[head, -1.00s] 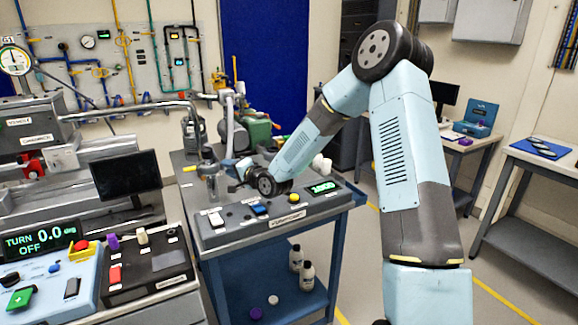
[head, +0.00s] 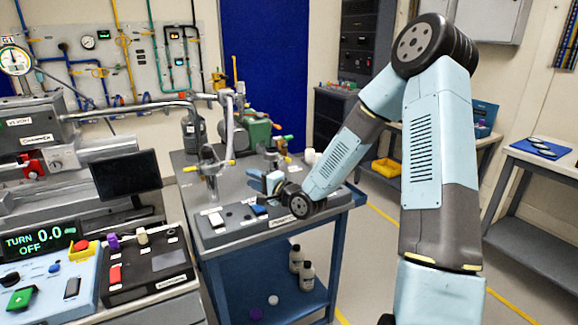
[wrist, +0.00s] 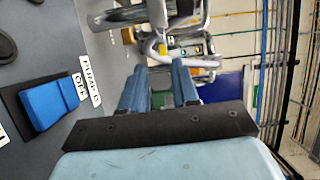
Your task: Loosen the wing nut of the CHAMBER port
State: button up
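A label that appears to read CHAMBER (head: 37,139) is on the grey equipment at the left of the head view. A red fitting (head: 33,168) and a silver block (head: 62,157) sit below it. I cannot make out a wing nut there. My gripper (head: 262,180) is low over the cart's control panel, well to the right of that label. In the wrist view my gripper (wrist: 160,70) has its two blue fingers apart, with nothing visible between them. Beyond the fingertips is metal pipework with a small yellow part (wrist: 162,48); I cannot tell whether they touch.
The blue cart (head: 215,250) carries metal pipes (head: 228,125) and a green pump (head: 257,130). A blue switch (wrist: 52,103) marked OFF lies left of my fingers in the wrist view. A black monitor (head: 127,175) stands between cart and label. Floor right of the cart is open.

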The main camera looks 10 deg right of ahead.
jog(key=shift+v, duration=1.15)
jog(key=shift+s+a+n, duration=0.1)
jog(key=shift+n, duration=0.2)
jog(key=h, duration=0.1)
jog(key=n+g+h, duration=0.1)
jog(key=shift+s+d+h, duration=0.25)
jog(key=shift+d+h, duration=0.05)
jog(key=shift+d, duration=0.05)
jog(key=s+d+r+n+g+h, duration=0.1)
jog(key=s+d+r+h, duration=0.2)
jog(key=s+r, duration=0.2)
jog(key=s+d+r+n+g+h, duration=0.1)
jog(key=s+d+r+h, duration=0.1)
jog(key=s+r+h, duration=0.2)
jog(key=shift+s+d+r+g, duration=0.4)
jog(key=shift+s+r, duration=0.75)
jog(key=shift+s, duration=0.6)
